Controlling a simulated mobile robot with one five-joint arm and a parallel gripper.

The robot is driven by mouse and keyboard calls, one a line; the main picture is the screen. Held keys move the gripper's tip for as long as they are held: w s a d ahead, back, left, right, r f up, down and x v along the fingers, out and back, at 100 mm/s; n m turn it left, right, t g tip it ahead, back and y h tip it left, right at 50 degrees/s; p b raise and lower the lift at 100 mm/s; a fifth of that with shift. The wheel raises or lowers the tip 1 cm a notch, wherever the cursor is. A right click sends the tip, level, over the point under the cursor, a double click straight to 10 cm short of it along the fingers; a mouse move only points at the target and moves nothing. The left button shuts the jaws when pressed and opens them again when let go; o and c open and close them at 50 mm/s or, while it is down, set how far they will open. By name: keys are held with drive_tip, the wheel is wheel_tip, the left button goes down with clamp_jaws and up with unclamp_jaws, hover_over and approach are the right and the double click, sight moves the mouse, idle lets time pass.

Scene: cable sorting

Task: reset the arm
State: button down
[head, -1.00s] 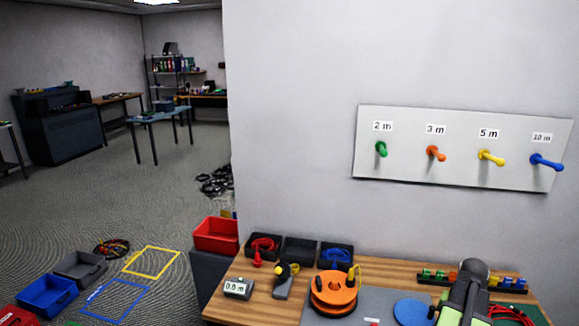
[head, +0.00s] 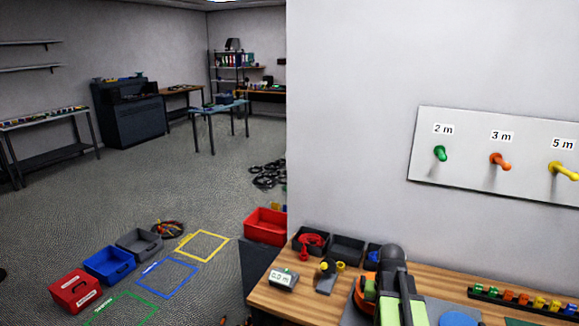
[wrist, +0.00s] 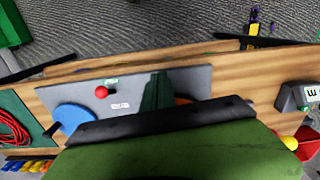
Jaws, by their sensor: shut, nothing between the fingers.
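My gripper (wrist: 162,122) shows in the wrist view as a dark bar with a green body behind it, above the bench. It is shut and holds nothing. In the head view my arm rises at the lower right, in front of the orange spool (head: 366,292), which it partly hides; my gripper cannot be made out there.
The wooden bench (head: 262,296) carries a length meter (head: 283,278), dark bins (head: 347,250), a grey mat (wrist: 210,80) and a blue disc (wrist: 76,117). A peg board (head: 470,155) hangs on the wall. Crates (head: 109,264) stand on the floor at left; open floor lies beyond.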

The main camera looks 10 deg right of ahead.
drive_tip(key=a+n, duration=0.6)
drive_tip(key=a, duration=1.8)
drive_tip(key=shift+w+a, duration=0.3)
drive_tip(key=shift+w, duration=0.1)
